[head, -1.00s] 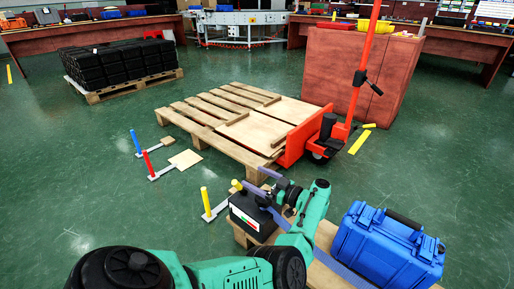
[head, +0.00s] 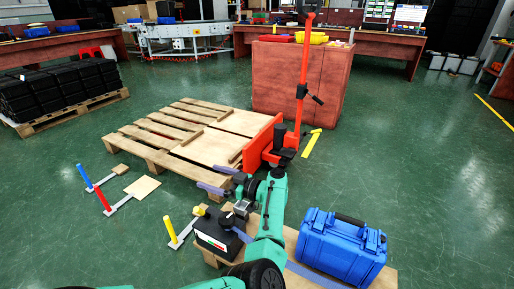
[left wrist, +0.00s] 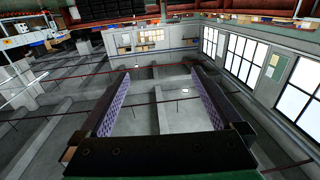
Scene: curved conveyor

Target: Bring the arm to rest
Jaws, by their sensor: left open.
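My left arm is green and black and comes up from the bottom of the head view. My left gripper (head: 206,177) is at its end, with two purple-faced fingers pointing left. The fingers are apart with nothing between them. They are near the front right corner of the large wooden pallet; whether they touch it cannot be told. In the left wrist view the gripper (left wrist: 158,90) also shows wide open and empty, facing the room with its windows. My right gripper does not show.
A black case (head: 214,236) and a blue case (head: 342,246) sit on a low wooden board (head: 383,278) close to my arm. The large pallet (head: 142,150) stands beyond, with a red pallet jack (head: 305,75) at its right. Green floor is free on the right.

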